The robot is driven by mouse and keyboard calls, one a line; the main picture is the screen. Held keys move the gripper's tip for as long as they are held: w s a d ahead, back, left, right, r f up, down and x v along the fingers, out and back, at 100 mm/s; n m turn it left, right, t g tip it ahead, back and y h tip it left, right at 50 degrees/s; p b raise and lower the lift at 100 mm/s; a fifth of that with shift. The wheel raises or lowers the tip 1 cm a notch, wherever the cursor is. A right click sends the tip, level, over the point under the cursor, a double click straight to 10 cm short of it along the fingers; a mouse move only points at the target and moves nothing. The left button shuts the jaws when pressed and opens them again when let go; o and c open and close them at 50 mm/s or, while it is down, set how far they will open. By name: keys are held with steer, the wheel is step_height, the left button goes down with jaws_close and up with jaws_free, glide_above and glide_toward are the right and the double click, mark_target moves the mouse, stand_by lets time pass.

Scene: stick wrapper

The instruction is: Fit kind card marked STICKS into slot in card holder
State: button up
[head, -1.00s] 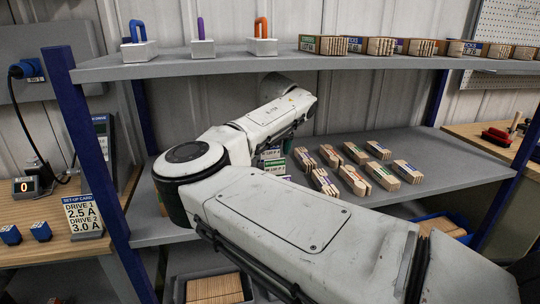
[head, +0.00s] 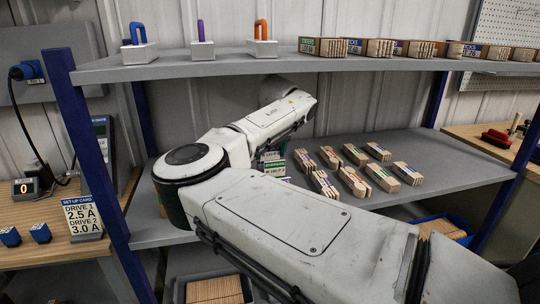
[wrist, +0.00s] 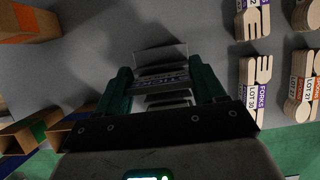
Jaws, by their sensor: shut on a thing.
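I cannot tell whether the card is inside the slot. Small green and white labels (head: 273,164) peek out beside my forearm on the middle shelf, where card and holder overlap.
Bundles of wooden cutlery stand on the middle shelf (head: 455,165) right of the gripper; a fork bundle (wrist: 256,85) is close to the right finger. Open wooden boxes (wrist: 25,132) are at left in the wrist view. The upper shelf (head: 350,63) is above my arm.

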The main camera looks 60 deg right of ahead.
steer(key=shift+r, duration=0.2)
steer(key=shift+s+d, duration=0.2)
steer(key=shift+s, duration=0.1)
steer(key=s+d+b, duration=0.2)
steer(key=s+d, duration=0.9)
steer(key=s, duration=0.2)
steer(key=shift+d+b, duration=0.15)
steer(key=shift+b, duration=0.25)
steer(key=shift+s, duration=0.1)
